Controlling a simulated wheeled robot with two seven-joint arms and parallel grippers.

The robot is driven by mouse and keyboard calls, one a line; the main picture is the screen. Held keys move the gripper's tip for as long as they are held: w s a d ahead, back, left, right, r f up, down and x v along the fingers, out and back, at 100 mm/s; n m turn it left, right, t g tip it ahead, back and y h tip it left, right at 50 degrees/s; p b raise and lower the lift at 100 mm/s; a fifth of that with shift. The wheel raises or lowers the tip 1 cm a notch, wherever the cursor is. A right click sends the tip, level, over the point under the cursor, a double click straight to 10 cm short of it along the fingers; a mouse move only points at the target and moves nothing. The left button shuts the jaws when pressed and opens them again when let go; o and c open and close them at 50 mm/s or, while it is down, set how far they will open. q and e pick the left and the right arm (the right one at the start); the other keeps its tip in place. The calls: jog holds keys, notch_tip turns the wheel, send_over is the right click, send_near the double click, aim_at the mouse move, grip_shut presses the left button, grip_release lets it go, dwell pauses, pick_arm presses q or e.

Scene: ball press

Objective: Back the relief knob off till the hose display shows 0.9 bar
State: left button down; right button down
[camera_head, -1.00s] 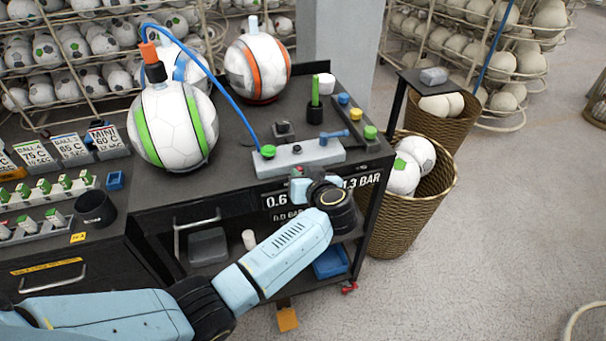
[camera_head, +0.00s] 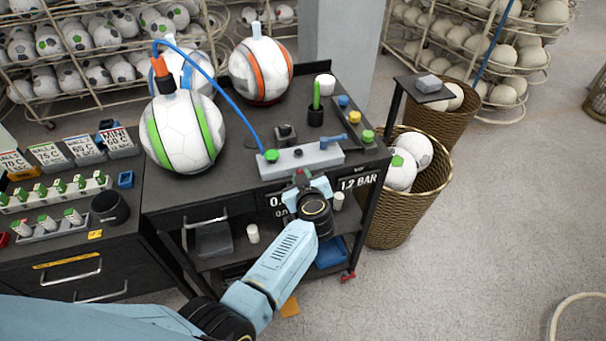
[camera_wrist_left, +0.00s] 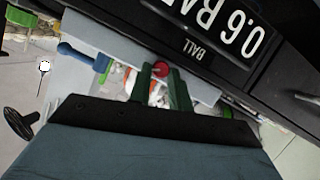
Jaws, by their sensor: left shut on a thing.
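My left gripper (camera_head: 303,182) is at the front edge of the bench, just below the grey valve block (camera_head: 318,158). In the left wrist view its fingers (camera_wrist_left: 161,82) are shut on a small red knob (camera_wrist_left: 160,69), which I take as the relief knob. On the bench front, the right display (camera_head: 360,182) reads 1.2 BAR. The left display (camera_head: 276,200) is mostly hidden by my gripper in the head view; in the left wrist view the display marked BALL (camera_wrist_left: 222,25) reads 0.6 BAR, upside down. My right gripper is not in view.
A blue hose (camera_head: 228,91) runs from the green-striped ball (camera_head: 186,135) to the block's green fitting (camera_head: 271,156). An orange-striped ball (camera_head: 260,68) stands behind. A blue lever (camera_head: 334,140) sits on the block's right. A wicker basket (camera_head: 405,217) of balls stands right of the bench.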

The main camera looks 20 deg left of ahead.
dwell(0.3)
pick_arm(q)
jog(key=c, duration=1.3)
grip_release()
jog(key=shift+s, duration=0.1)
jog(key=shift+d, duration=0.1)
jog(key=v, duration=0.7)
jog(key=shift+s, duration=0.2)
jog(key=shift+r, duration=0.1)
